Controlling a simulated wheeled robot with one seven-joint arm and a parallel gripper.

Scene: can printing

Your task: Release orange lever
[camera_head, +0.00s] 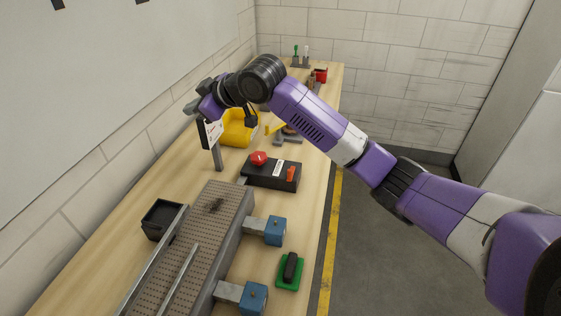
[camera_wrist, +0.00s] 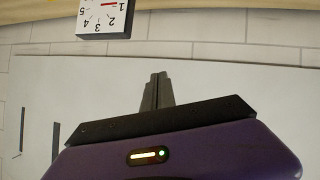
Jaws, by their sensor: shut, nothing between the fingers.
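A black control box (camera_head: 262,177) lies on the wooden table, with a small orange lever (camera_head: 291,174) near its right end and a red round button (camera_head: 259,158) at its left. The lever is too small to tell its exact position. My gripper (camera_head: 193,108) is raised high over the left side of the table, near the wall and well apart from the box. In the wrist view my gripper (camera_wrist: 157,91) has its fingers together and empty, pointing at a white wall panel. The orange lever is not in the wrist view.
A white dial panel (camera_head: 210,133) on a grey post stands below my gripper; it also shows in the wrist view (camera_wrist: 104,18). A yellow device (camera_head: 239,128) is behind it. A conveyor (camera_head: 205,222), a black bin (camera_head: 162,219) and a green-based block (camera_head: 290,271) are nearer.

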